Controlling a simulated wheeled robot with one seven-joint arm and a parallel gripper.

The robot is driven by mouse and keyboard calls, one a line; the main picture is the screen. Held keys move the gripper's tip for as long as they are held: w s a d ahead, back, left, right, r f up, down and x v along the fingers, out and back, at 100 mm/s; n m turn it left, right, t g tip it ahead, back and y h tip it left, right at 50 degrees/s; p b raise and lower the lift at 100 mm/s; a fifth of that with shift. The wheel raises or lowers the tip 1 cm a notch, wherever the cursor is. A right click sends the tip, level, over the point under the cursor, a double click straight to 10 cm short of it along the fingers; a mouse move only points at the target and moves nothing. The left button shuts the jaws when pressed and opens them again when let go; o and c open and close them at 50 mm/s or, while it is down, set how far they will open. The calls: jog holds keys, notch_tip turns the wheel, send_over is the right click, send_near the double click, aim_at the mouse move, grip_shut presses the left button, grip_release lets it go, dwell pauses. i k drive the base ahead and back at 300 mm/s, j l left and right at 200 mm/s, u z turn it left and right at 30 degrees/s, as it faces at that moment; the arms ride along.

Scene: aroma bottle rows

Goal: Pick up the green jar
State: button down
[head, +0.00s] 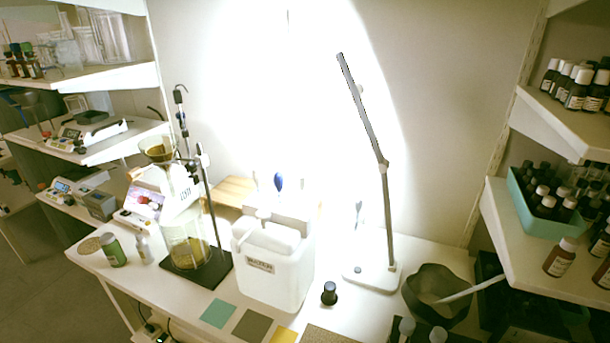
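A green jar (113,251) with a pale label stands upright near the left end of the white table (160,285). A small white bottle (144,247) stands close to its right. A round speckled disc (90,245) lies just behind and left of the jar. My gripper is not in view, and nothing is seen touching the jar.
A stand with funnel and flask (187,240) rises right of the jar. A large white container (270,270) is in the middle, with a desk lamp (387,220) and a dark bowl (437,292) farther right. Shelves of bottles (560,205) flank the right side.

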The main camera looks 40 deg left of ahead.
aim_at(112, 249)
jog(key=u, duration=2.45)
jog(key=i+j+z, duration=0.2)
jog(key=i+j, duration=0.4)
jog(key=i, duration=0.15)
